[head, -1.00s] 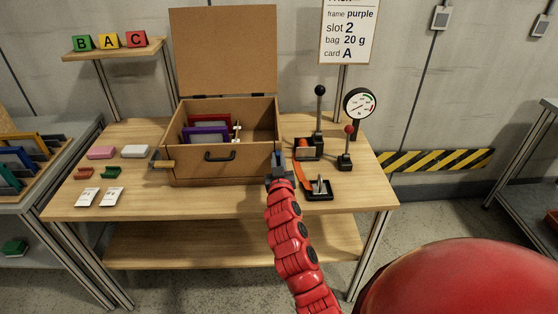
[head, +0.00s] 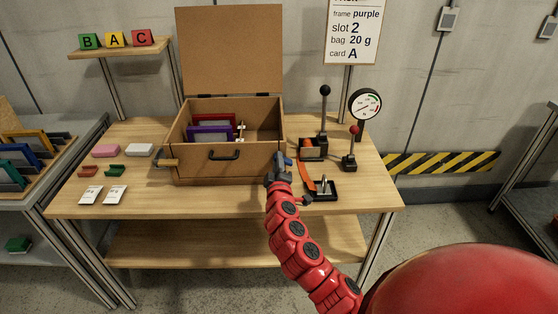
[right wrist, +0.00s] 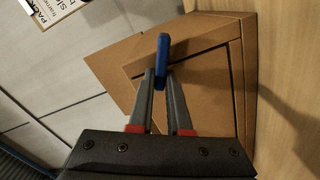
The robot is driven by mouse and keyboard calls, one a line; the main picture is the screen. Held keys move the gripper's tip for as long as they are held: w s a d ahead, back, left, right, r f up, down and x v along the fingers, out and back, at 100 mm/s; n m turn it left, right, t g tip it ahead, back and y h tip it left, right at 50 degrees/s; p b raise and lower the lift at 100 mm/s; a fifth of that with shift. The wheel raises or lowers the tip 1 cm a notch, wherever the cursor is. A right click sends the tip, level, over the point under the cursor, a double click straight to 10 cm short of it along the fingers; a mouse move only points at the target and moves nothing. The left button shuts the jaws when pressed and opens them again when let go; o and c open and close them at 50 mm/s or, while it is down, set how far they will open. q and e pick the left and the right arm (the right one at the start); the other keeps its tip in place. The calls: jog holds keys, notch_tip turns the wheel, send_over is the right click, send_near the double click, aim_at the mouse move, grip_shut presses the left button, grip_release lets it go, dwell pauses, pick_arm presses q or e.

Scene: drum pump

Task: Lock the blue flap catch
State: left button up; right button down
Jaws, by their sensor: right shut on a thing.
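A brown box (head: 198,165) stands on the table with its large lid (head: 230,50) raised at the back. The blue flap catch (head: 288,161) is at the box's front right corner; in the right wrist view it is a blue bar (right wrist: 163,50) sticking out past my fingertips. My right gripper (head: 279,167) is at that corner, its fingers (right wrist: 160,85) shut on the blue catch. The part of the catch between the fingers is hidden. My left gripper is not in view.
A purple frame (head: 207,135) and a red frame (head: 215,120) stand inside the box. Right of my gripper are a black tray (head: 319,190), an orange strap (head: 305,176), a black-knobbed lever (head: 324,110) and a dial (head: 365,103).

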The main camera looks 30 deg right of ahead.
jog(key=n, duration=0.2)
jog(key=f+n, duration=0.1)
jog(key=n, duration=0.2)
jog(key=shift+a+p, duration=0.1)
jog(key=shift+p, duration=0.25)
jog(key=shift+n, duration=0.3)
jog(key=c, duration=0.9)
grip_release()
jog(key=shift+o, duration=0.2)
jog(key=p+v, duration=0.1)
jog(key=v, duration=1.6)
jog(key=shift+s, duration=0.2)
